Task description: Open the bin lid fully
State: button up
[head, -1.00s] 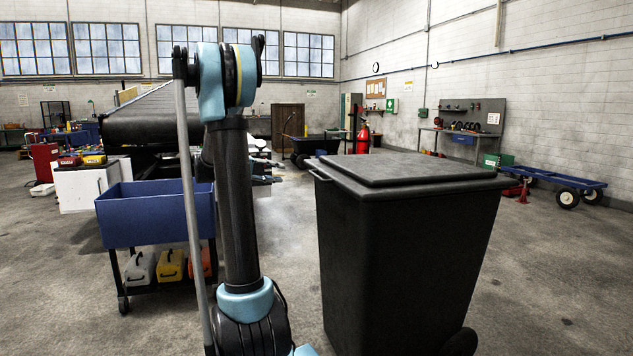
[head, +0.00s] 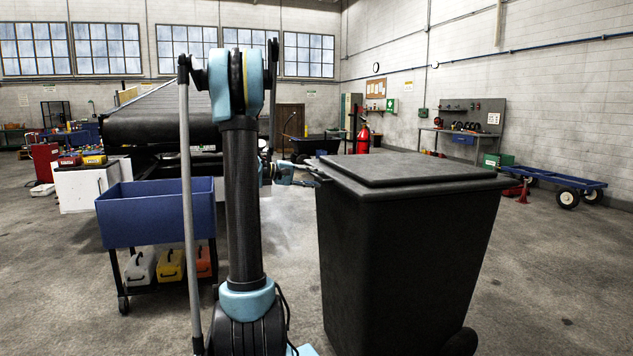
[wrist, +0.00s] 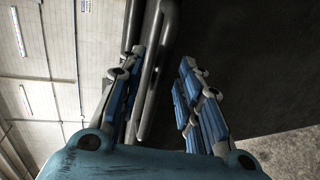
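The black wheeled bin (head: 405,270) stands at centre right in the head view. Its lid (head: 420,166) lies closed on top. My gripper (head: 316,171) is at the lid's left edge, at about rim height. In the wrist view my gripper (wrist: 160,62) is open, with a finger on each side of a dark bar (wrist: 150,95) along the bin's edge. The bin's dark surface (wrist: 250,60) fills the right of that view. I cannot tell whether either finger touches the bar.
A blue cart (head: 155,215) with several cases on its lower shelf stands to the left. A conveyor belt (head: 160,120) is behind it. A blue flat trolley (head: 560,182) is at the right.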

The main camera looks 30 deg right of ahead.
jog(key=shift+x, duration=1)
grip_shut()
